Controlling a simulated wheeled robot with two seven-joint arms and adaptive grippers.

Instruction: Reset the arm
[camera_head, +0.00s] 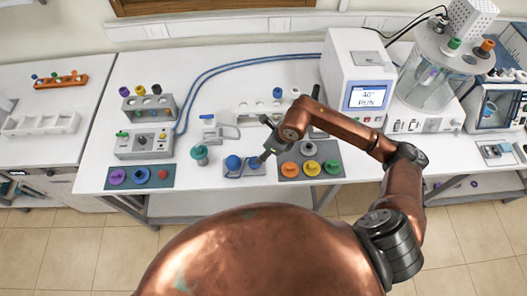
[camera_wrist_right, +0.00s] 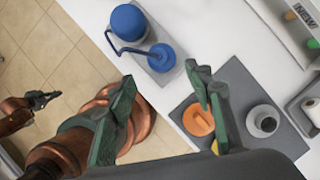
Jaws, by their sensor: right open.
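My right arm (camera_head: 345,125) reaches in from the right over the white table. Its gripper (camera_head: 268,148) hangs near the front edge, just right of a blue round-topped item (camera_head: 233,162) on a small grey pad. In the right wrist view the green fingers of this gripper (camera_wrist_right: 163,88) are spread apart with nothing between them. The blue item (camera_wrist_right: 129,22) and a blue disc (camera_wrist_right: 162,56) joined by a cord lie beyond the fingers. A small dark gripper (camera_wrist_right: 43,99) on a copper arm, seemingly my left one, shows at the left; its jaws are unclear.
A grey mat (camera_head: 290,172) with orange, yellow and green pieces lies right of the gripper. A white machine (camera_head: 345,65) with a screen and a glass bath (camera_head: 425,80) stand behind. A teal knobbed item (camera_head: 199,154) stands left. White table shows between them.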

